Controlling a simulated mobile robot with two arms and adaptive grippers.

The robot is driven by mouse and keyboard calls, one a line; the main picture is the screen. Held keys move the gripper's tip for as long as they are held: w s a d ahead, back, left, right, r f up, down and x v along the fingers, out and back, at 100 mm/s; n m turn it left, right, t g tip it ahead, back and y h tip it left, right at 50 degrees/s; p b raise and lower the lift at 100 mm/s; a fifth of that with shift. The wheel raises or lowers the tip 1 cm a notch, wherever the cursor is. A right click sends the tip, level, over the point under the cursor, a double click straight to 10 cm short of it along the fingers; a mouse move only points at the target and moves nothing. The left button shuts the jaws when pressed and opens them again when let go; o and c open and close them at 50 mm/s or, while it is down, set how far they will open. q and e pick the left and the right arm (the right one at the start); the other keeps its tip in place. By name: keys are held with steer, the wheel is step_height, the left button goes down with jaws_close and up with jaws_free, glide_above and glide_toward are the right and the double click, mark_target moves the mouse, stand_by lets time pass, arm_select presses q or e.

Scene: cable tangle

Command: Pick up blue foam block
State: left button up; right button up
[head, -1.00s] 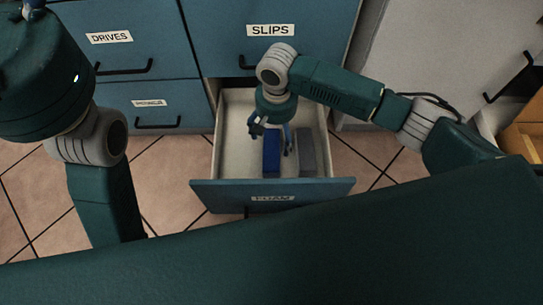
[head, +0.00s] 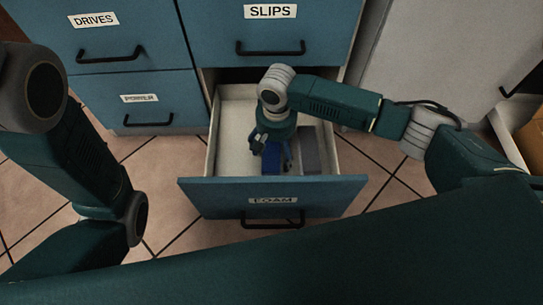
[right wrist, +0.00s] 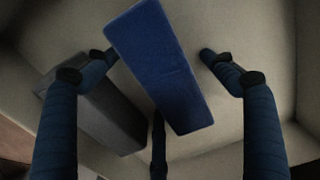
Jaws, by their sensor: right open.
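The blue foam block (head: 271,163) lies in the open drawer labelled FOAM, partly hidden by my right gripper (head: 271,152). In the right wrist view the blue foam block (right wrist: 160,65) is a long bar seen between the spread fingers of my right gripper (right wrist: 158,62). The fingers are open with clear gaps on either side of the block; one finger shows near its lower end. I cannot tell how high the fingertips are above the drawer floor. My left arm shows at the left of the head view, but its gripper is not seen.
A grey block (head: 310,150) lies beside the blue one; it also shows in the right wrist view (right wrist: 98,115). The drawer (head: 232,128) has pale walls around my gripper and a blue front (head: 225,195). Its left part is bare. Closed cabinet drawers stand behind and left.

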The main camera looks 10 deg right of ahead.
steer(key=c, duration=1)
steer(key=shift+c, duration=0.2)
steer(key=shift+r, duration=0.1)
